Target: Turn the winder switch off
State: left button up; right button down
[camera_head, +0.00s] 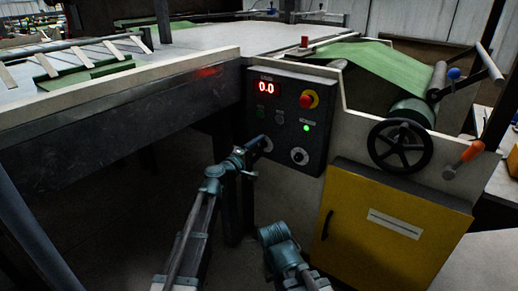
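A dark control panel (287,143) is on the front of the machine. It has a red 0.0 display (266,87), a red button on a yellow base (309,98), a lit green lamp (306,128) and a rotary switch with a pale dial (299,156) below the lamp. The labels are too small to read, so I cannot tell which control is the winder switch. My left gripper (261,144) is at the panel's lower left, left of the rotary switch; its fingers are too small and dark to judge. My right arm shows at the bottom middle, without visible fingers.
A yellow cabinet door (384,238) is below right of the panel. A black handwheel (400,146) and an orange-handled lever (463,160) stick out at the right. Green sheet (368,60) runs over the rollers. A long table (180,55) lies left.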

pick_arm(q)
jog(key=v, duration=1.3)
jog(key=shift+s+a, duration=0.25)
jog(key=shift+s, duration=0.1)
jog(key=s+d+f+m+g+y, duration=0.2)
jog(key=s+d+f+m+g, duration=0.1)
jog(key=s+f+m+g, duration=0.65)
jog(key=s+a+f+m+g+y, duration=0.1)
jog(key=s+a+f+g+y, duration=0.3)
jog(key=s+a+f+y, duration=0.6)
jog(key=s+d+r+m+g+p, duration=0.1)
jog(key=s+d+r+m+p, duration=0.3)
jog(key=s+d+p, duration=0.4)
notch_tip(320, 180, up, 37)
jog(key=s+d+p, duration=0.1)
jog(key=p, duration=3.4)
jog(key=shift+p, duration=0.3)
